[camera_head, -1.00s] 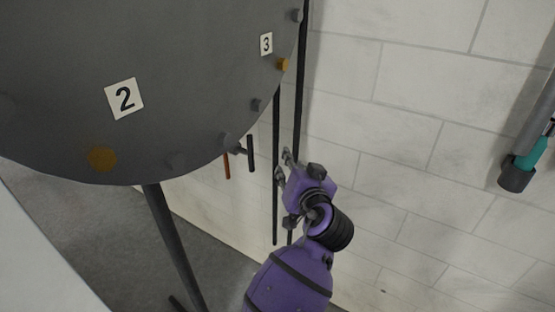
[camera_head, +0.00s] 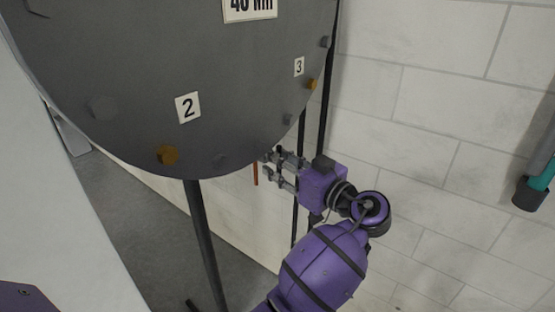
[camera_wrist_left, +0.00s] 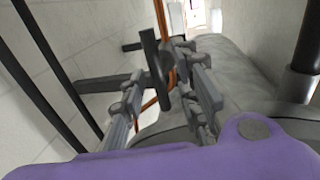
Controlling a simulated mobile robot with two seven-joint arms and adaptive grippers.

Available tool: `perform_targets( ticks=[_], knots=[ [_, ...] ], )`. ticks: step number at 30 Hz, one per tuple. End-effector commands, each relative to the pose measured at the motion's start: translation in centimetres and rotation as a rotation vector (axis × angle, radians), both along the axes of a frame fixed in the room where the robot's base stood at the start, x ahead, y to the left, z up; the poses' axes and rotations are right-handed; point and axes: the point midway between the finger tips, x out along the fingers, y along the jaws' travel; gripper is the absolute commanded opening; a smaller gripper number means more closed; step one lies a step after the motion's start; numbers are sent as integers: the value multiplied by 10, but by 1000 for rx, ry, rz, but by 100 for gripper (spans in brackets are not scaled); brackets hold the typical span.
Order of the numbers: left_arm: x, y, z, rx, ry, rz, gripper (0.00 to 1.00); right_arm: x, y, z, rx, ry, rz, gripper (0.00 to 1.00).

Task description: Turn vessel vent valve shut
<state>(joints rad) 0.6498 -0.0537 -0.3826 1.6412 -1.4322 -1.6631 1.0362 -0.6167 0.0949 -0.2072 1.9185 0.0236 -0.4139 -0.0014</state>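The vent valve shows in the left wrist view as a dark bar handle (camera_wrist_left: 154,66), with a thin copper-coloured pipe (camera_wrist_left: 171,75) beside it. In the head view the pipe end (camera_head: 255,172) hangs below the rim of the grey vessel (camera_head: 120,60), and the handle is hidden by my gripper. My left gripper (camera_head: 268,167) is at the vessel's lower right edge, with its fingers apart. In the left wrist view the gripper (camera_wrist_left: 165,97) has one finger on each side of the handle. I cannot tell whether either finger touches it. My right gripper is not in view.
Dark vertical poles (camera_head: 325,100) stand behind my left gripper, near the white block wall (camera_head: 440,130). A dark leg (camera_head: 204,235) supports the vessel. A grey and teal cylinder (camera_head: 537,185) is at the far right. Bolts and number plates line the vessel face.

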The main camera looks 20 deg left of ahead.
Motion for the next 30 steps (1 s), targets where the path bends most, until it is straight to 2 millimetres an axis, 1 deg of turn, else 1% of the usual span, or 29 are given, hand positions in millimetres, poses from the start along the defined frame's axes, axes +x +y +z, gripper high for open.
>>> perform_targets(
  ticks=[3,10,15,17,25,30],
  knots=[
    [3,4,0,-1,0,-1,29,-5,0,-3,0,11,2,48],
    [3,5,-1,-1,2,-2,29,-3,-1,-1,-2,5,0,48],
    [3,5,-1,-1,2,-2,7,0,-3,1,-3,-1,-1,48],
    [3,4,-1,-1,2,-2,0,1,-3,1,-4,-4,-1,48],
    [3,4,-1,1,8,-2,0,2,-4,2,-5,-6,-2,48],
    [3,4,-1,14,45,-3,0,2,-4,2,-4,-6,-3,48]
  ],
)
